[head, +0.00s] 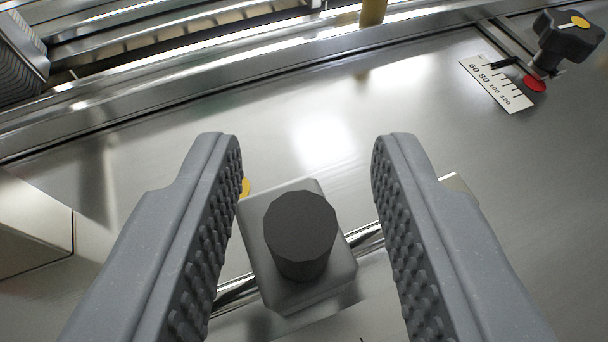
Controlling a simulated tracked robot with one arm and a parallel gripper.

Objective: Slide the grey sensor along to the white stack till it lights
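My gripper (307,215) is open, with its two grey studded fingers spread to the left and right. Between them is a grey block (295,285) with a dark round knob (300,235) on top, seemingly the grey sensor. It sits on a shiny rod (369,236) that runs slantwise behind the fingers. Neither finger clearly touches the knob. A small yellow spot (245,187) shows at the block's upper left, partly hidden by the left finger. I see no white stack that I can tell for sure, and no lit lamp.
A scale plate (497,84) with a red disc (534,83) and a black knob (566,38) is at the upper right. Metal rails (200,80) cross the top. A pale box (30,225) stands at the left. The steel panel (300,125) ahead is clear.

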